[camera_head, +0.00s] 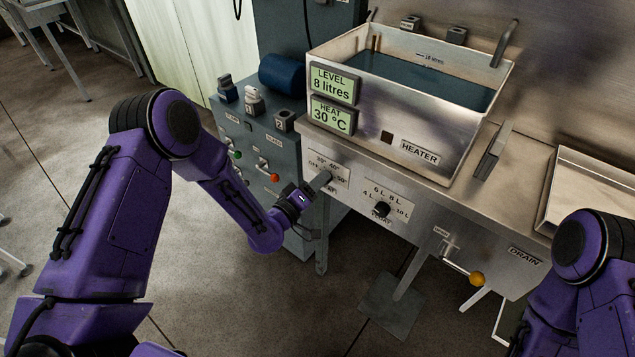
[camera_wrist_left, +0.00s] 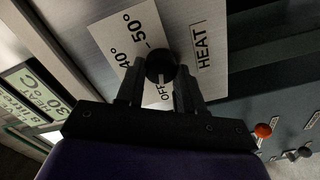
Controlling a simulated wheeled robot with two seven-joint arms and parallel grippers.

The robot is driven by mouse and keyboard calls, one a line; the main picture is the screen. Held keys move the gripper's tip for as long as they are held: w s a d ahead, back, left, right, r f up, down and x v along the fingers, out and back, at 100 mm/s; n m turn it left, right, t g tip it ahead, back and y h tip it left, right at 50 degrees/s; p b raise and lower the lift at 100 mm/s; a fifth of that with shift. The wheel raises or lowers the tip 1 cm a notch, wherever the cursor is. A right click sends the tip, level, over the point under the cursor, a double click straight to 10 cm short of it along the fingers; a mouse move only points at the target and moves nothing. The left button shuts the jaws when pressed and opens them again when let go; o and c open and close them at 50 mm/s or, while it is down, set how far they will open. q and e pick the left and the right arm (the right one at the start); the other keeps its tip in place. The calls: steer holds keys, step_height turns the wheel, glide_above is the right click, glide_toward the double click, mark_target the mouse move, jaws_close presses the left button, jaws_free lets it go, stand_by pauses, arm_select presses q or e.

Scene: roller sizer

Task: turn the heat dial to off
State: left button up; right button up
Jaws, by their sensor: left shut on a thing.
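The heat dial (camera_wrist_left: 160,66) is a round black knob on a pale scale plate (camera_wrist_left: 112,38) marked 40°, 50° and OFF. My left gripper (camera_wrist_left: 160,80) is shut on the dial, one finger on each side of it. A pale mark on the knob shows on the side toward the OFF label. The 30° label is hidden in the wrist view. In the head view my left gripper (camera_head: 318,184) reaches the heat scale plate (camera_head: 328,166) and covers most of the dial. My right arm shows at lower right, but its gripper is out of view.
A steel tank (camera_head: 400,130) of water stands above the panel, with displays reading level 8 litres (camera_head: 332,84) and heat 30 °C (camera_head: 331,114). A black level dial (camera_head: 381,209) and an orange-knobbed drain lever (camera_head: 476,278) are to the right. A grey-blue cabinet (camera_head: 262,151) with small levers stands left.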

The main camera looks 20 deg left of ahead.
stand_by(0.3)
arm_select(q)
steer(key=o, duration=1.1)
steer(key=shift+c, duration=0.2)
steer(key=shift+s, duration=0.1)
steer(key=b+v, duration=0.1)
steer(key=v, duration=0.9)
steer(key=shift+s+b, duration=0.2)
steer(key=shift+b, duration=0.2)
steer(key=shift+a, duration=0.15)
